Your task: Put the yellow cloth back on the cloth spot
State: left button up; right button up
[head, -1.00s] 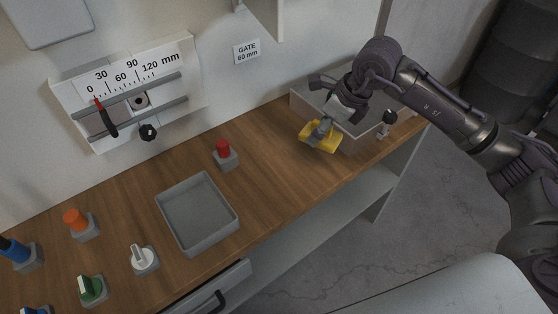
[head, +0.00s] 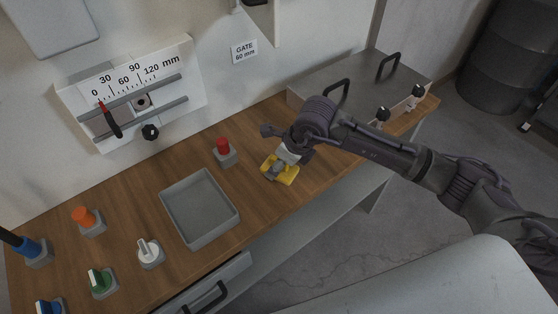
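The yellow cloth (head: 286,174) is at my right gripper (head: 279,168), over the wooden counter, to the right of the grey tray and the red button. The gripper points down onto the cloth, and its fingers appear closed on the cloth's middle. Whether the cloth touches the counter is hard to tell. No marked cloth spot can be made out. My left gripper is not in view.
A grey open tray (head: 199,208) lies on the counter (head: 130,190). A red button (head: 223,150) stands behind it. Several knobs line the left. A grey box with black handles (head: 362,80) stands at the right end. A gauge (head: 135,90) hangs on the wall.

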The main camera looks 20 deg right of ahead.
jog(key=o, duration=1)
jog(key=shift+r, duration=0.2)
jog(key=b+v, duration=0.1)
jog(key=v, duration=1)
jog(key=shift+s+d+r, duration=0.15)
jog(key=shift+s+r, duration=0.05)
jog(key=shift+r, duration=0.1)
